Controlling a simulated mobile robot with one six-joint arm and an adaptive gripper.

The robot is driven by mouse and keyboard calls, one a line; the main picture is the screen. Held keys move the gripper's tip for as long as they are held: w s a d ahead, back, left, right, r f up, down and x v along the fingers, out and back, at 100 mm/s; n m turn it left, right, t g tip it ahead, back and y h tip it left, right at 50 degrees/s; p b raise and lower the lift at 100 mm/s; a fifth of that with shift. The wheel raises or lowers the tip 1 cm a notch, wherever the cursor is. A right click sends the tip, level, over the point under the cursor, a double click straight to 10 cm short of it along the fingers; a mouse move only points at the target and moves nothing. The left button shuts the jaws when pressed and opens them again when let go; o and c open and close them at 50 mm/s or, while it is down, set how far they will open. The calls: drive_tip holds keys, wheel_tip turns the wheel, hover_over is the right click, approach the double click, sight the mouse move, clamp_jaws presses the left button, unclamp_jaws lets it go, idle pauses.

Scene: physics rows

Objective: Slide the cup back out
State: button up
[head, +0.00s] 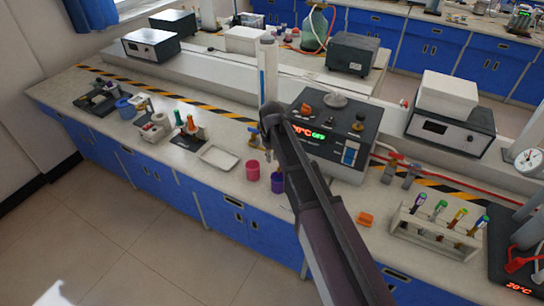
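A pink cup (252,170) stands upright near the front edge of the bench. A purple cup (278,182) stands just to its right, close beside my arm. I cannot tell which cup the task means. My dark arm reaches up from the bottom of the head view, and its far end is beside the heating unit, above and behind the cups. My gripper's fingers cannot be made out there, so I cannot see whether they are open or hold anything. Neither visible cup shows a gripper on it.
A heating unit (338,135) with a lit display stands behind my arm. A white tray (218,157) lies left of the cups. Bare bench top shows around the block.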

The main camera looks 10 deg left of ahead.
drive_tip(key=shift+f, duration=0.15)
drive_tip(key=b, duration=1.4)
hover_over(272, 191)
wheel_tip(272, 191, down, 14)
drive_tip(key=shift+w+r, duration=0.1)
drive_tip(key=shift+r, duration=0.15)
clamp_jaws()
